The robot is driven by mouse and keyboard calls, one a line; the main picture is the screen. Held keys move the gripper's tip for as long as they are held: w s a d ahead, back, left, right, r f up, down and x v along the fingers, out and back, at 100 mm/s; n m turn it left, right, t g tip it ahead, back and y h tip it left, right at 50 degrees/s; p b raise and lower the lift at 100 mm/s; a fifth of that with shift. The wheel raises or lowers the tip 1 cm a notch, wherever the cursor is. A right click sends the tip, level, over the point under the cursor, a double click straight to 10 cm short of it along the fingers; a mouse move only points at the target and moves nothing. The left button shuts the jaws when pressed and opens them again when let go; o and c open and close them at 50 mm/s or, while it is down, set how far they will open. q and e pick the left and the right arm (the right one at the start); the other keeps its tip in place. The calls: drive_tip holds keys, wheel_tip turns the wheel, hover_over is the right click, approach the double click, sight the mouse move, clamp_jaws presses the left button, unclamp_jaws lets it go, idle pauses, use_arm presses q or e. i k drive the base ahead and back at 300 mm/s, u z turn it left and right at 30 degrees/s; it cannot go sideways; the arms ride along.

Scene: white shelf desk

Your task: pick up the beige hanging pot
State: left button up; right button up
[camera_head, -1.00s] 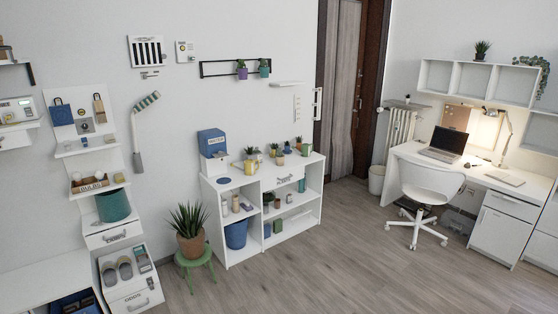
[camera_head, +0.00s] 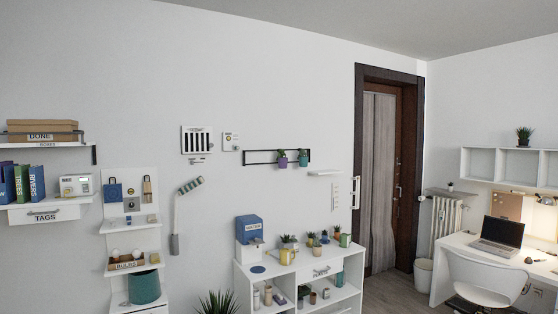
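Several small potted plants stand on top of the white shelf desk. One small pot among them, at the middle of the desk top, looks tan or beige (camera_head: 311,242), but it is too small to tell whether it is the hanging pot. A black wall rail (camera_head: 258,163) above the desk holds a purple pot (camera_head: 282,161) and a teal pot (camera_head: 302,160); I see no beige pot on it. Neither of my grippers is in view.
The desk's white shelf unit (camera_head: 243,284) carries a blue box (camera_head: 249,228) and a yellow watering can (camera_head: 287,257). A pegboard shelf with a teal basket (camera_head: 144,287) is to the left. A chair (camera_head: 487,275) stands at the right.

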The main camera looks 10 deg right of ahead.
sight(316, 246)
drive_tip(key=z, duration=0.35)
drive_tip(key=i, duration=2.9)
drive_tip(key=u, duration=0.1)
drive_tip(key=i, duration=1.9)
drive_tip(key=u, duration=0.35)
